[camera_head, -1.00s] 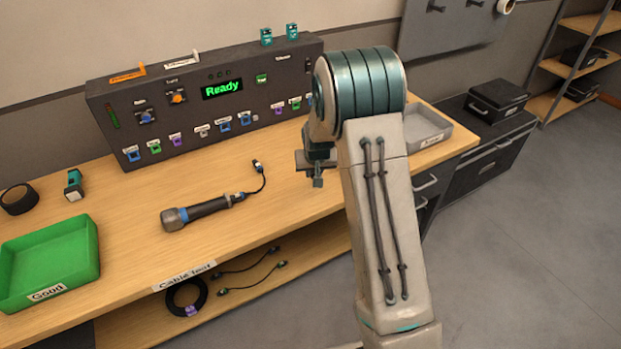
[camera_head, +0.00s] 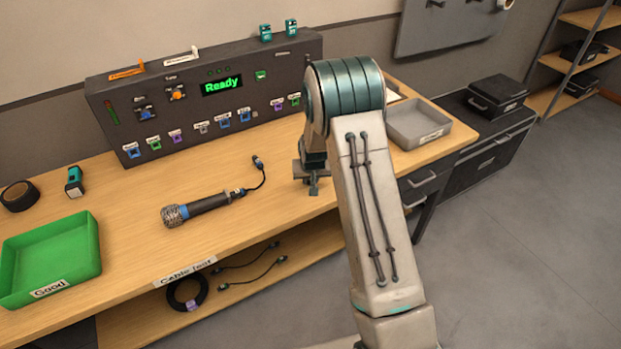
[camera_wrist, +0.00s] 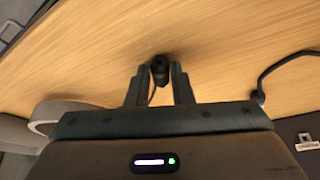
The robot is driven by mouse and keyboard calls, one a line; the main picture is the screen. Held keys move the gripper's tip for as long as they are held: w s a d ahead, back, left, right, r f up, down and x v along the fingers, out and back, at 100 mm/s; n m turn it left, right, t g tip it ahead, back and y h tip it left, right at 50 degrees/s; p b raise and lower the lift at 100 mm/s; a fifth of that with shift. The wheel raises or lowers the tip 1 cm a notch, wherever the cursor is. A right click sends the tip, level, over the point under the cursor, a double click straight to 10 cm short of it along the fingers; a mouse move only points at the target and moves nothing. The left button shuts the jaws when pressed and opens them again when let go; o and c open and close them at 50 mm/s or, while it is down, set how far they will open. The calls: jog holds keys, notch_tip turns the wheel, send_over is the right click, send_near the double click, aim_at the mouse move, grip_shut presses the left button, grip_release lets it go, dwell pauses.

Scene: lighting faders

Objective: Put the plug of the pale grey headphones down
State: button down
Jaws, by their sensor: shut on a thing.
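My gripper (camera_head: 313,183) is low over the right part of the wooden bench, partly hidden behind my own arm in the head view. In the wrist view my gripper (camera_wrist: 159,80) is shut on a small black plug (camera_wrist: 159,68), held between the two fingertips, with a thin dark cable running down from it. The bare bench top lies just beyond the plug; I cannot tell whether the plug touches it. The headphones (camera_wrist: 42,118) seem to show as a pale grey curved band at lower left in the wrist view.
A tester box (camera_head: 210,95) reading "Ready" stands along the bench back. A microphone with cable (camera_head: 205,207) lies left of my gripper. A green "Good" tray (camera_head: 85,245) is far left, a grey tray (camera_head: 418,125) at right. The bench between microphone and box is clear.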

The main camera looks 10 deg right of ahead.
jog(key=c, duration=1.3)
grip_release()
jog(key=shift+r+p, duration=0.4)
jog(key=shift+r, duration=0.2)
jog(key=s+r+b, duration=0.2)
jog(key=s+r, duration=1.7)
jog(key=r, duration=0.2)
jog(key=shift+n+g, duration=0.5)
jog(key=shift+g, duration=0.3)
jog(key=s, duration=0.5)
jog(key=s+r, duration=0.1)
jog(key=s, duration=0.5)
jog(key=s+r, duration=0.1)
jog(key=s, duration=0.5)
jog(key=shift+r, duration=0.1)
